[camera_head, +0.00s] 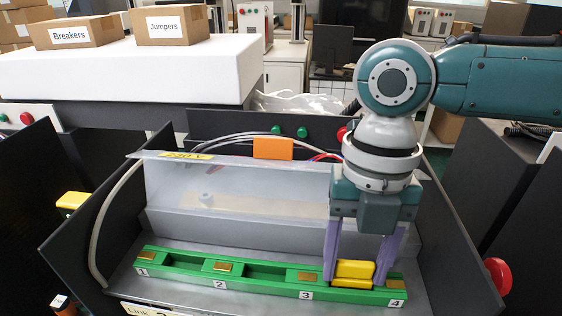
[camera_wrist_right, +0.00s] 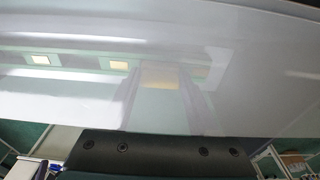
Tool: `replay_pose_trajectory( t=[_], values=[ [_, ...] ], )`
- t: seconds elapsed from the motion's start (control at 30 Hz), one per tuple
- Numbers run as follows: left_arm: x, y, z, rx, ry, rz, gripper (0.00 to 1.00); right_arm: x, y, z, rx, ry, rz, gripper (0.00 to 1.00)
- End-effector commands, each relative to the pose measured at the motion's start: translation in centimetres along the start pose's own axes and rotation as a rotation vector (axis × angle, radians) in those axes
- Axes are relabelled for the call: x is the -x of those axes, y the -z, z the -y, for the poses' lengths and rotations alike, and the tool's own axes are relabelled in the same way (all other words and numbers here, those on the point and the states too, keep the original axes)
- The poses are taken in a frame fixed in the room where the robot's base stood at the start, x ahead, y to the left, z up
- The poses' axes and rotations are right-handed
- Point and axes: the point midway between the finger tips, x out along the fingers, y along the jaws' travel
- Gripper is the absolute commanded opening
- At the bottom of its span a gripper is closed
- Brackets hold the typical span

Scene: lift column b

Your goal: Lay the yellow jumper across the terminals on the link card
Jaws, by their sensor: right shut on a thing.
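The green terminal strip (camera_head: 250,270) lies along the cabinet floor with brass terminals numbered 1 to 4. My right gripper (camera_head: 357,270) points down over the strip's right end. Its purple fingers are shut on the yellow jumper (camera_head: 355,268), between terminals 3 and 4. The jumper is at the strip; I cannot tell whether it rests on the terminals. In the right wrist view the jumper (camera_wrist_right: 160,78) shows pale between the fingers (camera_wrist_right: 160,100), through a hazy sheet. The link card (camera_head: 150,310) shows only its top edge, reading "Link 2" or similar; the rest is cut off. My left gripper is out of view.
A clear cover marked 230 V (camera_head: 185,156) stands behind the strip, with an orange block (camera_head: 273,148) and cables above it. Dark cabinet walls flank both sides. A red knob (camera_head: 498,275) juts from the right wall. Breakers (camera_head: 75,35) and Jumpers (camera_head: 168,26) boxes stand behind.

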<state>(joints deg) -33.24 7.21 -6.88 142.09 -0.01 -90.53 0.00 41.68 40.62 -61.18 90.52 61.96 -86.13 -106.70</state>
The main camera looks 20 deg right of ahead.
Motion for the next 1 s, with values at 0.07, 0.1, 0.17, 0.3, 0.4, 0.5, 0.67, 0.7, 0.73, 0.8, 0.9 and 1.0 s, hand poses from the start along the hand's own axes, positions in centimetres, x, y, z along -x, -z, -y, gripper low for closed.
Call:
replay_pose_trajectory(
  t=[0.07, 0.1, 0.17, 0.3, 0.4, 0.5, 0.67, 0.7, 0.73, 0.8, 0.9, 1.0],
  values=[
    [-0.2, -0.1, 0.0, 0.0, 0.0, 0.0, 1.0, -0.3, 0.0, 0.0, 0.0, 0.0, 0.0, 0.09],
    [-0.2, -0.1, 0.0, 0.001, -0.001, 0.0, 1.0, -0.4, 0.0, 0.0, 0.0, 0.0, 0.0, 0.09],
    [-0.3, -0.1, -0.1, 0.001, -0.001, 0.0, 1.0, -0.6, -0.1, 0.0, 0.0, 0.0, 0.0, 0.09],
    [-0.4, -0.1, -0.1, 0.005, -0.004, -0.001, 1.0, -0.7, -0.1, 0.0, 0.0, 0.0, 0.0, 0.66],
    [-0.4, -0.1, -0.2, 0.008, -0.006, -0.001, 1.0, -0.7, -0.1, 0.0, 0.0, 0.001, 0.0, 0.77],
    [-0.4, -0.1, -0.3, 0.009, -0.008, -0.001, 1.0, -0.7, -0.1, 0.0, 0.0, 0.001, 0.0, 0.88],
    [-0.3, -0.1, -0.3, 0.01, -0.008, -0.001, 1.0, -0.7, -0.1, 0.0, 0.0, 0.001, 0.0, 0.96],
    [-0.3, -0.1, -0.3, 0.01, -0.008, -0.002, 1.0, -0.7, -0.1, 0.0, 0.0, 0.001, 0.0, 0.96],
    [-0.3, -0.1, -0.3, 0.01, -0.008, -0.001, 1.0, -0.7, -0.1, 0.0, 0.0, 0.001, 0.0, 0.96],
    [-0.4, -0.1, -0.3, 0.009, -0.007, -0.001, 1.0, -0.6, -0.1, 0.0, 0.0, 0.001, 0.0, 0.96],
    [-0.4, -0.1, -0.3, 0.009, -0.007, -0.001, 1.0, -0.1, -0.1, 0.0, 0.0, 0.0, 0.001, 0.96],
    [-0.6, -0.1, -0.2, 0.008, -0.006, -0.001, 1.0, 1.2, -0.2, 0.0, -0.001, -0.001, 0.003, 0.96]
  ],
)
